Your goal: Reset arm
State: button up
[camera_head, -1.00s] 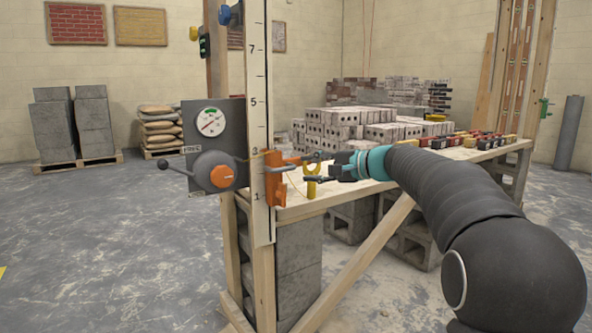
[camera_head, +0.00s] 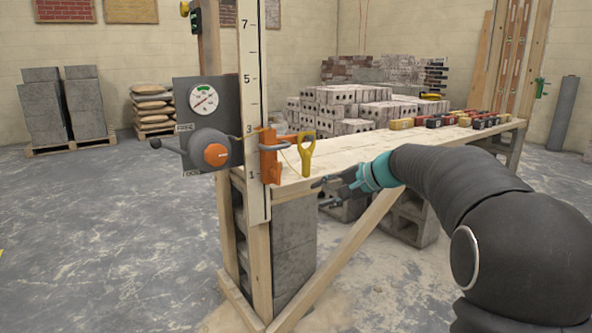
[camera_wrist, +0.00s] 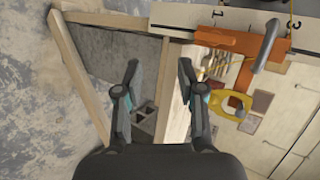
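My gripper (camera_head: 322,193) is in front of the workbench edge in the head view, lower than the orange bracket (camera_head: 270,157) and to its right. In the wrist view my gripper (camera_wrist: 158,72) has its two fingers spread apart with nothing between them. The orange bracket (camera_wrist: 228,42) with its grey lever (camera_wrist: 266,46) shows at the upper right there. A yellow handle (camera_head: 306,153) stands at the bench end beside the bracket, apart from my fingers; it also shows in the wrist view (camera_wrist: 231,106).
The wooden workbench (camera_head: 400,150) has a diagonal brace (camera_head: 335,255) below my gripper. A grey gauge panel (camera_head: 208,120) with a crank is on the post at left. Red, yellow and dark blocks line the far bench top. Open floor (camera_head: 110,240) lies at left.

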jog(key=s+d+f+n+g+h+p, duration=0.2)
jog(key=s+d+f+h, duration=0.15)
jog(key=s, duration=0.75)
jog(key=s+d+f+n+g+h+p, duration=0.1)
jog(key=s+d+f+n+h+p, duration=0.2)
jog(key=s, duration=0.9)
jog(key=s+d+r+n+t+h+p, duration=0.1)
jog(key=s+r+n+h+p, duration=0.1)
jog(key=s, duration=1.4)
jog(key=shift+s+d+r+t+h+p, duration=0.15)
jog(key=shift+s+r+t+h+p, duration=0.3)
jog(key=shift+r+p, duration=0.45)
jog(key=shift+w+f, duration=0.2)
jog(key=shift+f, duration=0.05)
